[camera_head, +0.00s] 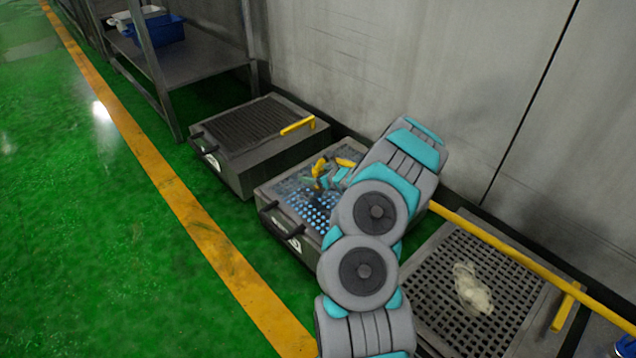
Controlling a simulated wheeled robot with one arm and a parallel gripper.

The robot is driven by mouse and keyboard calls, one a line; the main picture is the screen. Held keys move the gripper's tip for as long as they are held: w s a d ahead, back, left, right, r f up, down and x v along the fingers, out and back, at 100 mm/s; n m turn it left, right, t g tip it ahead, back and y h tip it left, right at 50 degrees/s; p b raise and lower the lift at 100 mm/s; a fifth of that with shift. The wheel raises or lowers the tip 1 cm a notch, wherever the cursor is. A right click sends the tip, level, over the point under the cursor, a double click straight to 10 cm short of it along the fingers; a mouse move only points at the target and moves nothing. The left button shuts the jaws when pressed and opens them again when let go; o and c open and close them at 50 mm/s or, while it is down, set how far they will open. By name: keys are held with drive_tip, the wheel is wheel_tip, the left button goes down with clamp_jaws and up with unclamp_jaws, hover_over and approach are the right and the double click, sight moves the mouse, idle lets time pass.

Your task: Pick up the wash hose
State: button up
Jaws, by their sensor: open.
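My arm reaches from the bottom of the head view over the middle grated box (290,228). My gripper (322,180) is at the arm's far end, small and partly hidden by the arm, low over the blue-lit perforated top of that box. It is open, and I see nothing held in it. A small yellow piece shows right at the gripper; I cannot tell whether it is part of the gripper or a separate thing. I cannot clearly make out a wash hose. A blue item (625,347) is cut off at the bottom right corner; I cannot tell what it is.
A dark grated box (245,150) with a yellow bar stands to the left. A grate with a pale lump (472,289) lies to the right, under a long yellow rail (520,258). A grey wall is behind. Green floor on the left is clear.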

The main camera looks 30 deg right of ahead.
clamp_jaws()
idle(0.6)
